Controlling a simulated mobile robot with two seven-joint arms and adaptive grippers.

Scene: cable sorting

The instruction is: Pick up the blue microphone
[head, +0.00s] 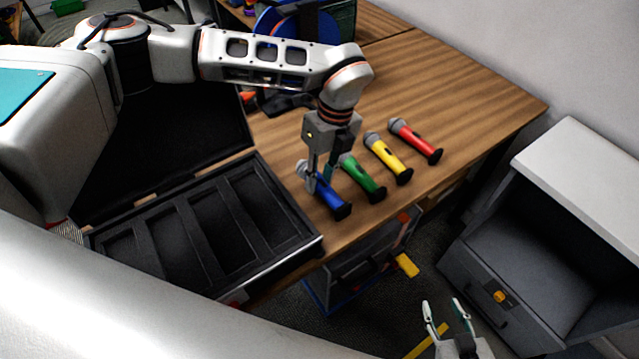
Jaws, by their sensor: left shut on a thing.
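The blue microphone (329,198) lies on the wooden table, its grey head to the upper left and its dark end near the table's front edge. My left gripper (319,180) points down over it and is shut on its body just below the head. The microphone appears to rest on the table or very close to it. The fingers hide part of its body. My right gripper (447,316) is at the bottom right, away from the table, with its fingers apart and nothing between them.
A green microphone (364,180) lies close beside the blue one, then a yellow microphone (389,159) and a red microphone (416,142) further right. An open black case (312,240) with empty slots is to the left. A grey cabinet (530,250) stands at the right.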

